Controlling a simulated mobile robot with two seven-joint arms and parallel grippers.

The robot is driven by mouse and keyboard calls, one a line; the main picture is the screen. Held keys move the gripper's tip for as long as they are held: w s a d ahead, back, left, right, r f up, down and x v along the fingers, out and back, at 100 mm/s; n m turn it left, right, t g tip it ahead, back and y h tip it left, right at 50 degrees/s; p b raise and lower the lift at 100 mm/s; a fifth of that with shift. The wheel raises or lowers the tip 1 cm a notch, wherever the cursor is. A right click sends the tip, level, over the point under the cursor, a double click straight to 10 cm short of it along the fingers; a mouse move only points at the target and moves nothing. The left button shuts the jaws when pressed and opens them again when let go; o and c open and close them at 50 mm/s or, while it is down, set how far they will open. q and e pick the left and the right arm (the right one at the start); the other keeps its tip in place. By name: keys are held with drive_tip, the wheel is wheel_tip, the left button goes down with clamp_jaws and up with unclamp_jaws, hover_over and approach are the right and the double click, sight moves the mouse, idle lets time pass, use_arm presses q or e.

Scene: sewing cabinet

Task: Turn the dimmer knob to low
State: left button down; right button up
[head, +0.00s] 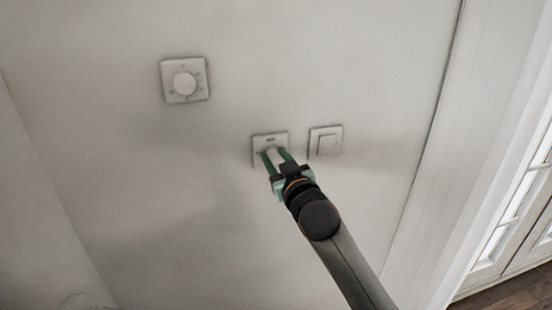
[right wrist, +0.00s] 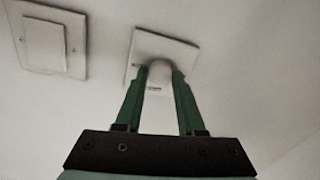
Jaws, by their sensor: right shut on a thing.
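The dimmer knob (right wrist: 159,74) is pale and rounded and sits on a square white wall plate (head: 257,141). The plate also shows in the right wrist view (right wrist: 180,50). My right gripper (head: 273,157) comes from below right in the head view. In the right wrist view its green fingers (right wrist: 160,84) are on either side of the knob and shut on it. The fingers hide part of the knob and plate, and I cannot read the knob's setting. My left gripper is not in view.
A larger square plate with a round dial (head: 185,83) is on the wall at the upper left. A square rocker switch (head: 325,142) is just right of the dimmer plate. A white door frame and window panes are at the right.

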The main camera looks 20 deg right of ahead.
clamp_jaws()
drive_tip(key=shift+n, duration=0.3)
